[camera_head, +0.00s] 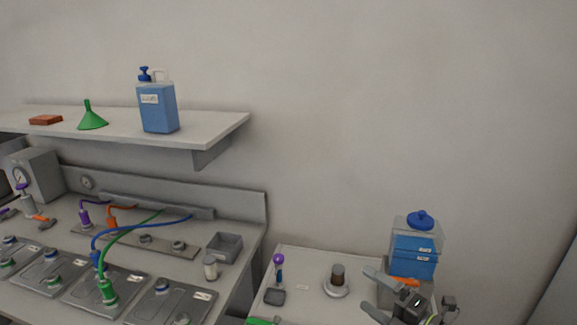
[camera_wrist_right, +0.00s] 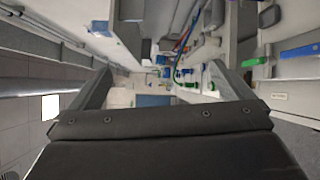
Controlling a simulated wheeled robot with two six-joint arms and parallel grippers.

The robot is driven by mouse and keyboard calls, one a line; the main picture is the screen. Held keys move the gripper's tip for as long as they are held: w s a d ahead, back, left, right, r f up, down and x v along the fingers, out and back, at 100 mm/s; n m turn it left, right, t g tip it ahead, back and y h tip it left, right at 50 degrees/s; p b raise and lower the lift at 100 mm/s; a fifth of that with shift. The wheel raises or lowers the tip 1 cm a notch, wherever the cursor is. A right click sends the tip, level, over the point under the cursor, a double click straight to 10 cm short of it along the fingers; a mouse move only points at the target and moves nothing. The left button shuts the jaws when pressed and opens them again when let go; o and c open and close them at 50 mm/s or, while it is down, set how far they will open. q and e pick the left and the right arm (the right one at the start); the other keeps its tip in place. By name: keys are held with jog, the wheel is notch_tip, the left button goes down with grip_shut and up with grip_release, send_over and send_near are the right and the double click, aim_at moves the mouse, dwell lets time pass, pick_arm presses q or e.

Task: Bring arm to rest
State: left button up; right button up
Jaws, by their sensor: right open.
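My right gripper (camera_head: 376,294) shows at the lower right of the head view, in front of the blue container and near the right end of the small table. Its fingers are apart. In the right wrist view its two grey fingers (camera_wrist_right: 160,92) stand wide apart with nothing between them. My left gripper is in neither view.
A side table (camera_head: 312,262) carries a round stand (camera_head: 337,286) and a blue-filled container (camera_head: 414,255). A bench at left holds several metal plates (camera_head: 105,284) with coloured cables, and a grey bin (camera_head: 224,247). A shelf (camera_head: 200,128) holds a blue bottle (camera_head: 158,108) and a green funnel (camera_head: 92,119).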

jog(key=s+d+r+m+t+h, duration=0.2)
jog(key=d+r+m+t+h, duration=0.15)
jog(key=d+m+h, duration=0.35)
jog(key=s+d+r+m+t+h, duration=0.25)
jog(key=d+m+t+h, duration=0.2)
jog(key=m, duration=0.35)
jog(key=s+d+f+m+g+h, duration=0.8)
jog(key=s+f+m, duration=0.2)
jog(key=f+m, duration=0.15)
jog(key=s+a+f+m+g+y, duration=0.1)
jog(key=s+a+f+g+y, duration=0.3)
jog(key=s, duration=0.5)
jog(key=s+a+f+m+g+y, duration=0.1)
jog(key=s+a+f+g+y, duration=0.15)
jog(key=s+f+g, duration=0.45)
notch_tip(320, 180, down, 29)
jog(key=s+d+b, duration=0.1)
jog(key=b, duration=0.5)
jog(key=s+f+b, duration=0.2)
jog(key=s+f, duration=0.5)
jog(key=f, duration=0.4)
jog(key=s+a+f+g+b, duration=0.1)
jog(key=s+f+b, duration=0.1)
jog(key=s+f, duration=0.6)
notch_tip(320, 180, down, 3)
jog(key=shift+a+r, duration=0.1)
jog(key=shift+a, duration=0.05)
